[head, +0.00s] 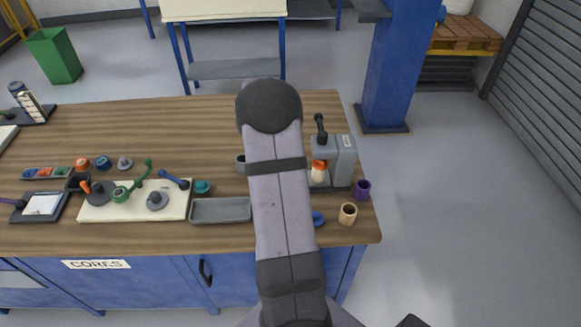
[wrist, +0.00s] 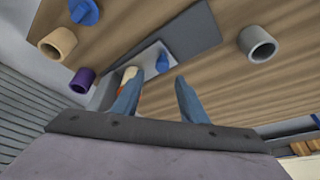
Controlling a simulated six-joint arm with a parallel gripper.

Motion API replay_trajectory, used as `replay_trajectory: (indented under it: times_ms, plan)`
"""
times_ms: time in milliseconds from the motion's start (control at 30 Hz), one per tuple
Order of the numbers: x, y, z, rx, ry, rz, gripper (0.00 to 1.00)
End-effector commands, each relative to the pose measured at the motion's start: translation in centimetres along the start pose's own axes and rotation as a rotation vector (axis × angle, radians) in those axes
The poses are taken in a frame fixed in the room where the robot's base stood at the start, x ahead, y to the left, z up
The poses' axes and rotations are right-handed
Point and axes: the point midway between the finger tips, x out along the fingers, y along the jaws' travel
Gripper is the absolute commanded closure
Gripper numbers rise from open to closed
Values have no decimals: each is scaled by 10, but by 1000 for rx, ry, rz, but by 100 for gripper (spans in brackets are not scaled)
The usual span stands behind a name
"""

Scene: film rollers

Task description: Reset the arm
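My arm (head: 280,190) reaches up across the right half of the wooden bench in the head view, and it hides my gripper there. In the wrist view my gripper (wrist: 158,100) has its two blue-grey fingers spread apart. No object shows held between them. Beyond the left fingertip are the grey press and an orange and white piece (wrist: 128,75), which also shows in the press in the head view (head: 319,171). Whether the fingers touch anything cannot be told.
The grey press (head: 346,160) stands right of my arm, with a purple cup (head: 361,190), a tan cup (head: 348,213) and a blue piece (head: 318,218) nearby. A grey cup (head: 240,163) and tray (head: 220,210) lie left. The back of the bench is clear.

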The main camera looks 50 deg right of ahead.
Motion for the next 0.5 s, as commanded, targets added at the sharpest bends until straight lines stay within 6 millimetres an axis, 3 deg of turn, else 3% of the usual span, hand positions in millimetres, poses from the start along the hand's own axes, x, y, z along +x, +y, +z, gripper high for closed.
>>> replay_trajectory:
  times_ms: [500]
  plan:
    - [-11, 0, 0, 1, -1, 0, 61]
